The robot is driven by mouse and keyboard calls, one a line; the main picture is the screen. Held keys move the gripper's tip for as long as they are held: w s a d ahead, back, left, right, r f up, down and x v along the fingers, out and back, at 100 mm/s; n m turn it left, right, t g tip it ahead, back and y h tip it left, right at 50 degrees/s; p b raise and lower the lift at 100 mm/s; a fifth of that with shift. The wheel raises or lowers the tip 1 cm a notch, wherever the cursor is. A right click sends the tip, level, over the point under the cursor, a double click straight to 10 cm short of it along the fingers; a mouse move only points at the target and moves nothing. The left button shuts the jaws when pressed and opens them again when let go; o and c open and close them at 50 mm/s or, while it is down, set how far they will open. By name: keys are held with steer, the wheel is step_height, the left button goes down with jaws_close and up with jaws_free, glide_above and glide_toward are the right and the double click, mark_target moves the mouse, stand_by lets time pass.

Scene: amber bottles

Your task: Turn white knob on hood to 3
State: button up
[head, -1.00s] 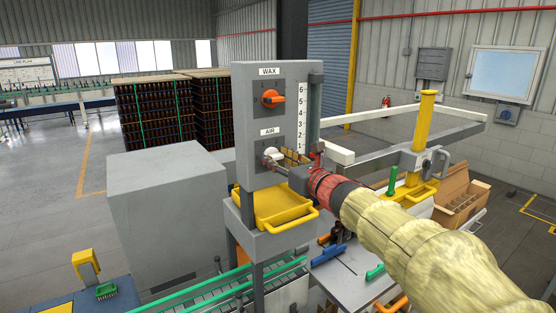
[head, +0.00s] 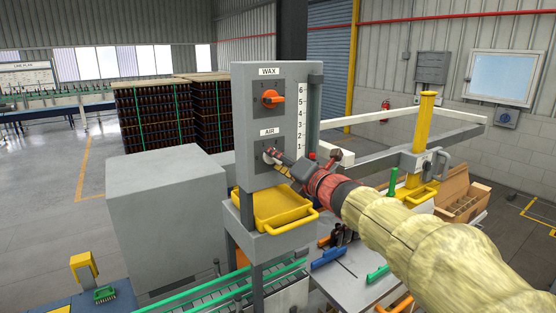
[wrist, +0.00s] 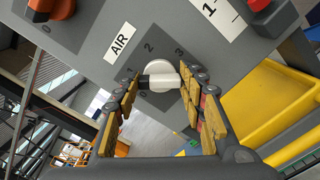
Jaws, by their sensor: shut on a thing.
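The white knob (wrist: 160,76) is under the AIR label on the grey hood panel (head: 244,112). In the wrist view its bar lies roughly sideways, its left end near the 0 and 1 marks; the 3 mark is at upper right. In the head view my gripper (head: 276,157) reaches in from the right and hides part of the knob.
An orange WAX knob (head: 272,98) sits above on the same panel, beside a numbered scale (head: 302,115). A yellow tray (head: 268,207) juts out below. A large grey box (head: 165,205) stands at left.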

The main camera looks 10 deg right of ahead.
steer(key=m+p, duration=0.3)
steer(key=m, duration=0.4)
steer(key=m+p, duration=0.4)
steer(key=m, duration=0.4)
steer(key=m+p, duration=0.3)
steer(key=m, duration=0.5)
steer(key=shift+f+p, duration=0.25)
steer(key=shift+p, duration=0.1)
steer(key=shift+f+m+p, duration=0.15)
steer(key=shift+m+p, duration=0.55)
steer(key=shift+m, duration=0.9)
steer(key=o, duration=1.2)
steer(key=shift+c, duration=0.2)
